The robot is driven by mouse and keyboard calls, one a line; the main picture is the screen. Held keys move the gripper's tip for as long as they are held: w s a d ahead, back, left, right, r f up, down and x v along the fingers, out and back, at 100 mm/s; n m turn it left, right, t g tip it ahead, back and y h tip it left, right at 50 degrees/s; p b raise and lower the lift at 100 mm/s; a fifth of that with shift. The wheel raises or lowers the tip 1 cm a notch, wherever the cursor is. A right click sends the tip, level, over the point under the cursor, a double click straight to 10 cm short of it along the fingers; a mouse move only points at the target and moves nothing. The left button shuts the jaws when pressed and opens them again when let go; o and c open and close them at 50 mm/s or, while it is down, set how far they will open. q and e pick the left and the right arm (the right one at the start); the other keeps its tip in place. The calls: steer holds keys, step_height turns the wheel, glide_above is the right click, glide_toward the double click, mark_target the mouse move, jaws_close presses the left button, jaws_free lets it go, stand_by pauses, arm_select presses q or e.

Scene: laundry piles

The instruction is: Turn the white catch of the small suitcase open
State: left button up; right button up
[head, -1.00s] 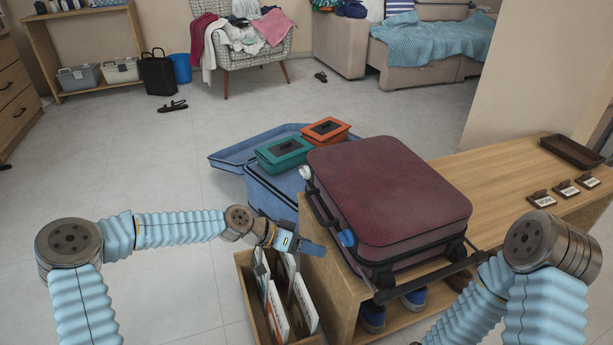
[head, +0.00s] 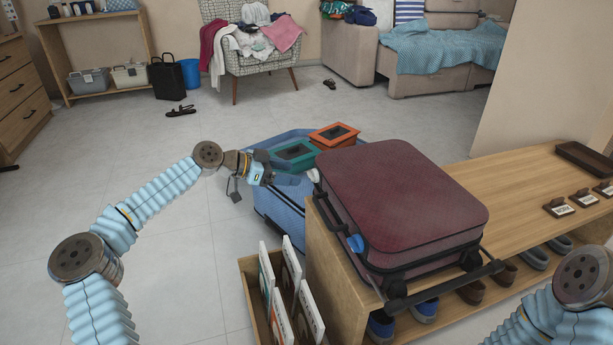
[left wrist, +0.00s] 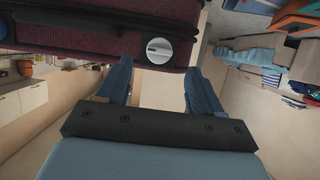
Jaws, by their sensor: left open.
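The small suitcase (head: 400,200) is dark red and lies flat on the wooden bench. Its white catch (head: 313,175) sits on the left side near the far corner; in the left wrist view the catch (left wrist: 160,50) is a round white disc with a slot. A blue catch (head: 356,243) is on the same side, nearer me. My left gripper (head: 300,181) is open beside the white catch, pointing at it. In the left wrist view the gripper's fingers (left wrist: 158,85) stand apart on either side below the disc, with nothing between them. My right gripper is not in view.
The bench (head: 520,190) carries a dark tray (head: 585,158) and small labelled blocks; shoes stand beneath. A blue open case (head: 268,205) with green (head: 297,154) and orange (head: 334,135) boxes lies behind my left gripper. A wooden crate (head: 250,290) stands in front.

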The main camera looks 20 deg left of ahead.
mark_target(309, 175)
arm_select(q)
steer(key=x, duration=0.6)
steer(key=c, duration=1.1)
steer(key=shift+o, duration=0.2)
